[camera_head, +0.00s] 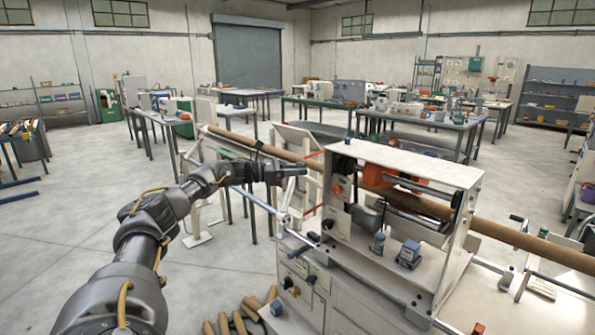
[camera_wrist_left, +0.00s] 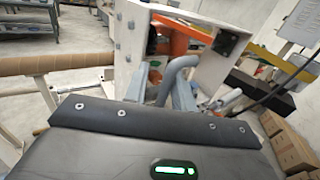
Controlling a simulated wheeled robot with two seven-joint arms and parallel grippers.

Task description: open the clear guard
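The winder (camera_head: 375,215) stands right of centre, an open white frame with a long brown tube passing through it. The clear guard is hard to make out; I cannot tell its edges or its position. My left gripper (camera_head: 300,170) is at the left end of the frame, near the upright end panel (camera_head: 338,190). In the left wrist view my gripper's two grey fingers (camera_wrist_left: 160,92) stand apart. A bent grey bar (camera_wrist_left: 182,66) shows between and beyond them; I cannot tell whether they touch it. My right gripper is not in view.
The brown tube (camera_head: 525,240) runs out both sides of the frame. Small blue-grey units (camera_head: 409,253) sit on the machine's front ledge. Several brown tubes (camera_head: 240,318) lie low at its near left. Open floor (camera_head: 215,270) lies left of the machine.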

